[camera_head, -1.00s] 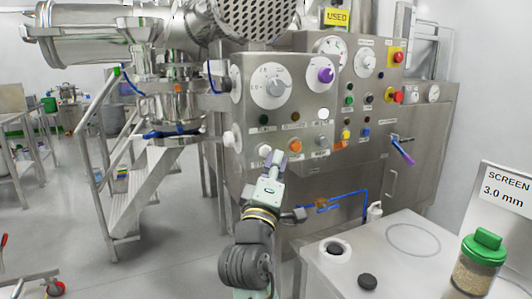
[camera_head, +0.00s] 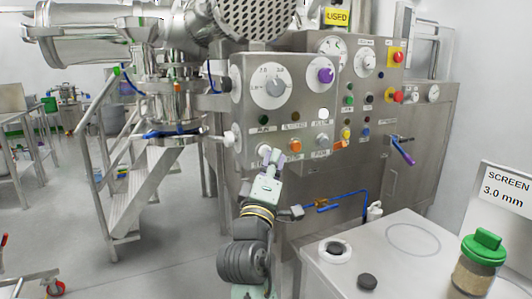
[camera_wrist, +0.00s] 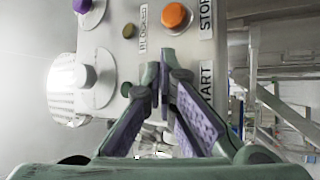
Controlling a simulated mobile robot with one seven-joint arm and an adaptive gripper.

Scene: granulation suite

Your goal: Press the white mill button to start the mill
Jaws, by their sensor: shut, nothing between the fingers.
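The control panel (camera_head: 285,100) stands in the middle of the head view. A white button (camera_head: 264,149) sits at the left of its lower button row, left of an orange button (camera_head: 296,145). My gripper (camera_head: 270,158) is shut and empty, with its tips in front of and just below the white button, partly covering it. I cannot tell whether they touch. In the wrist view my gripper (camera_wrist: 165,60) points at the panel beside the START label (camera_wrist: 206,88). The orange button (camera_wrist: 175,17) and STOP label (camera_wrist: 206,18) show near the tips. The white button is hidden there.
A dial (camera_head: 275,88) and a purple knob (camera_head: 326,75) sit above on the panel. A bench with a green-lidded jar (camera_head: 480,262) stands at right. Open floor lies at left.

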